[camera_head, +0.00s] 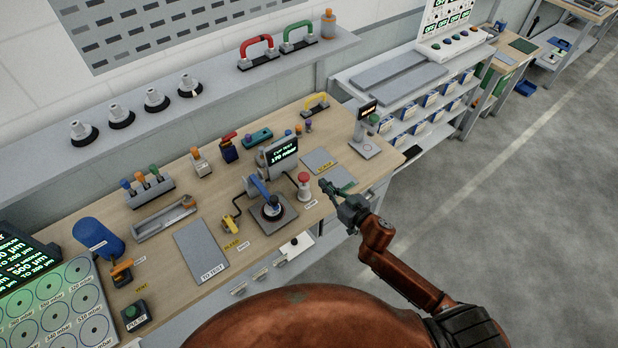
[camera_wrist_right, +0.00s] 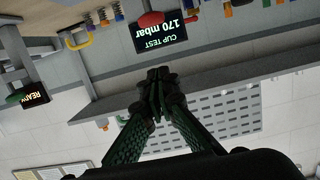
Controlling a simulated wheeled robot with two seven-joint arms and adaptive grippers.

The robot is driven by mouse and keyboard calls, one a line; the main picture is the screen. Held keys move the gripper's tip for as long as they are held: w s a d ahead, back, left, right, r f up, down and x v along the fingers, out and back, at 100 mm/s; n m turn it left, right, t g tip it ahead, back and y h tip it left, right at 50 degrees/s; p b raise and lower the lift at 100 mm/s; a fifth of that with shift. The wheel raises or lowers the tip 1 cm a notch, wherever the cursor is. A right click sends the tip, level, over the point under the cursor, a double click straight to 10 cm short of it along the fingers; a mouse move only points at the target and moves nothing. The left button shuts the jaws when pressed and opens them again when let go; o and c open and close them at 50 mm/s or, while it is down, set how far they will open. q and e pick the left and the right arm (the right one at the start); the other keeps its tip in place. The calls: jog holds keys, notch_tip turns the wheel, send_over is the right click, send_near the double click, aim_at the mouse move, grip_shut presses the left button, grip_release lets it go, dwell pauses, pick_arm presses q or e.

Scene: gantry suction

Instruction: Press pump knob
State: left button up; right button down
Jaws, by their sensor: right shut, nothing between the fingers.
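The pump knob (camera_head: 304,178) is a red mushroom-shaped cap on a pale post, standing on the wooden bench right of the cup test station. A small label lies in front of it. In the upside-down wrist view a red cap (camera_wrist_right: 151,19) shows by the CUP TEST display. My right gripper (camera_head: 324,186) is shut and empty, a little right of the knob in the head view and apparently not touching it. Its closed fingertips show in the wrist view (camera_wrist_right: 159,74). The gap in height cannot be told. My left gripper is not in view.
The cup test display (camera_head: 283,151) stands behind the knob, with a blue-handled suction cup (camera_head: 271,208) on a grey plate to the left. A READY display (camera_head: 366,110) on a post stands to the right. Flat grey pads (camera_head: 318,161) lie between. The aisle floor at right is clear.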

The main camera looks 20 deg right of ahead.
jog(key=p, duration=0.1)
send_over(304, 177)
jog(key=s+d, duration=0.2)
jog(key=s, duration=0.1)
jog(key=f, duration=0.1)
jog(key=shift+w+a+f, duration=0.15)
jog(key=shift+f, duration=0.65)
jog(key=shift+w+a+f, duration=0.1)
jog(key=shift+w+f, duration=0.1)
jog(key=shift+f, duration=0.55)
jog(key=shift+w+a+f, duration=0.15)
jog(key=shift+f, duration=0.65)
